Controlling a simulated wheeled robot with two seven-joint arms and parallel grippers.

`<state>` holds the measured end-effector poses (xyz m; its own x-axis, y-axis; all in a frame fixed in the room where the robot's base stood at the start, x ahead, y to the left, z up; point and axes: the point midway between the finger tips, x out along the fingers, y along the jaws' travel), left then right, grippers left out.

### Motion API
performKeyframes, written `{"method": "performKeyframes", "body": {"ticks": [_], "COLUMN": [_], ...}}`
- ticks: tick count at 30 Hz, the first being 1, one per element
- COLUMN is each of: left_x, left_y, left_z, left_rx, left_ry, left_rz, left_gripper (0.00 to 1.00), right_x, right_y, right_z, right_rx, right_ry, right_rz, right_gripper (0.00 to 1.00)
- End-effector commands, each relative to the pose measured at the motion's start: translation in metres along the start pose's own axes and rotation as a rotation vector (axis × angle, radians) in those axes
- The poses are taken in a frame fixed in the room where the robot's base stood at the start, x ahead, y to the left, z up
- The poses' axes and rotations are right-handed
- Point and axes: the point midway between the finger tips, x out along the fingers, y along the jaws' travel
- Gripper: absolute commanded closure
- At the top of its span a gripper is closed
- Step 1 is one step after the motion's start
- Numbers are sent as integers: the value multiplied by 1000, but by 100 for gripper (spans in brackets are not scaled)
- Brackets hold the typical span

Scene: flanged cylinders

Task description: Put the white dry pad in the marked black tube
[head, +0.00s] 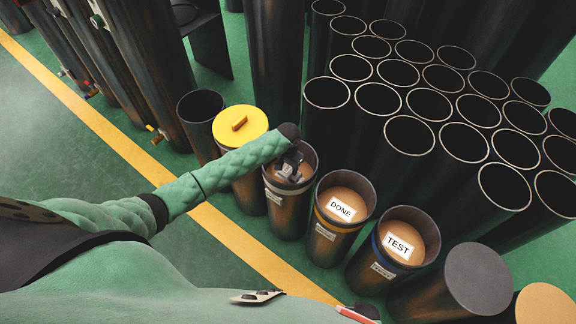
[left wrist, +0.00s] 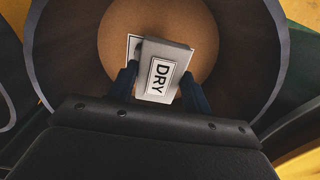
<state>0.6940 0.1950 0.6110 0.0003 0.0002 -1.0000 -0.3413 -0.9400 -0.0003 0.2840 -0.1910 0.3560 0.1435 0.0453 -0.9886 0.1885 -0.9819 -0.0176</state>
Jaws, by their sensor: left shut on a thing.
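My left gripper (head: 290,166) reaches into the mouth of a black tube (head: 283,215) with a small label on its outside. In the left wrist view my gripper (left wrist: 160,88) is shut on the white pad (left wrist: 181,52), whose label reads DRY. The pad is over the tube's round brown inner surface, within the ring of its dark wall (left wrist: 262,50). Another white label (left wrist: 132,47) shows partly behind the pad. I cannot tell whether the pad touches the brown surface. My right gripper is not in view.
To the right stand a tube marked DONE (head: 341,207) and one marked TEST (head: 398,247). To the left are a yellow-lidded tube (head: 240,125) and an open empty tube (head: 201,105). Many tall open tubes (head: 409,135) crowd the back right. Green floor with a yellow line (head: 110,135) is clear at left.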

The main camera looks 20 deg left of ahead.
Motion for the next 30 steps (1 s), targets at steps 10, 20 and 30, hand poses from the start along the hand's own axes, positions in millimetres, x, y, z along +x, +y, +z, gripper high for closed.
{"method": "performKeyframes", "body": {"ticks": [10,20,30], "left_x": [6,6,-18], "left_y": [0,0,0], "left_z": [0,0,-1], "left_rx": [0,0,1], "left_ry": [0,0,2], "left_rz": [0,0,0], "left_gripper": [73,29,29], "right_x": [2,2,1], "right_y": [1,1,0], "right_z": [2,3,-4], "right_rx": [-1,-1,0], "right_ry": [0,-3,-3], "right_rz": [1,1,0], "right_gripper": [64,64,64]}}
